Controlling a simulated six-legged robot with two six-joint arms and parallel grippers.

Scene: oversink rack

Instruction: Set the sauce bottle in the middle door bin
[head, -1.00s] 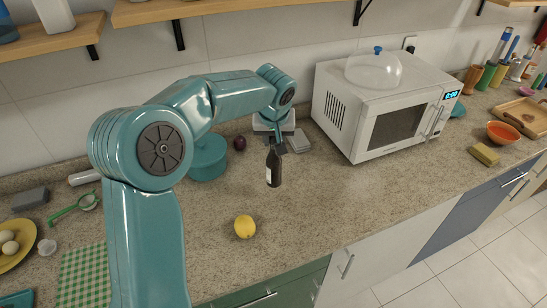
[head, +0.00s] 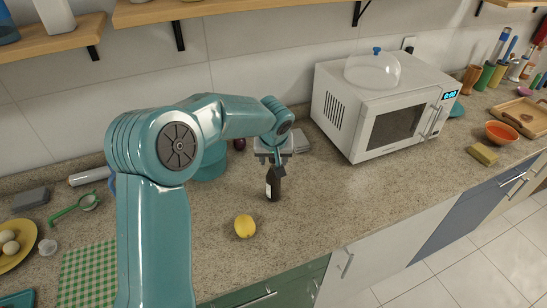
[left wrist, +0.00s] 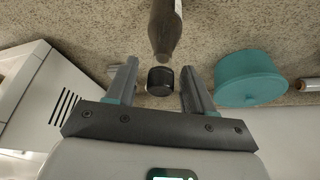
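The dark sauce bottle (head: 273,187) with a pale label appears upright over the counter, behind and right of the lemon. Whether its base touches the counter is hard to tell. In the left wrist view its dark body (left wrist: 165,28) runs to a black cap (left wrist: 160,80). My left gripper (head: 275,160) is above the bottle. Its fingers (left wrist: 158,84) are apart on either side of the cap, with gaps on both sides. My right gripper is not in view. No door bin shows in these frames.
A yellow lemon (head: 245,226) lies in front of the bottle. A teal lidded pot (left wrist: 250,79) is close to the gripper, partly behind my arm in the head view. A white microwave (head: 382,110) with a glass dome (head: 372,70) stands right.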

